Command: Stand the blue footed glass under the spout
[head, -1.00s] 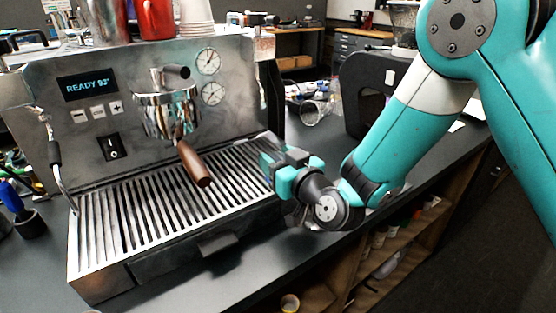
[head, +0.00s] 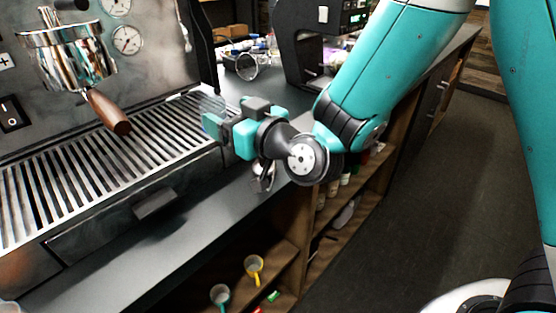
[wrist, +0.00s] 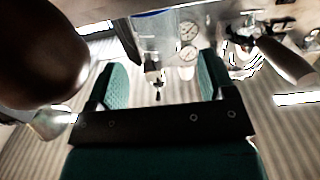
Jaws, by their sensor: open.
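I cannot make out the blue footed glass for sure in either view. A faint, pale translucent shape (head: 211,104) shows beside my fingertips in the head view; I cannot tell what it is. My gripper (head: 226,128) is over the right end of the slatted drip tray (head: 120,170). In the wrist view its two teal fingers (wrist: 160,82) stand apart, with nothing clearly held between them. The portafilter (head: 68,58) sits in the machine, left of my gripper, its brown handle (head: 108,112) pointing toward the front. The spout's underside is not clear.

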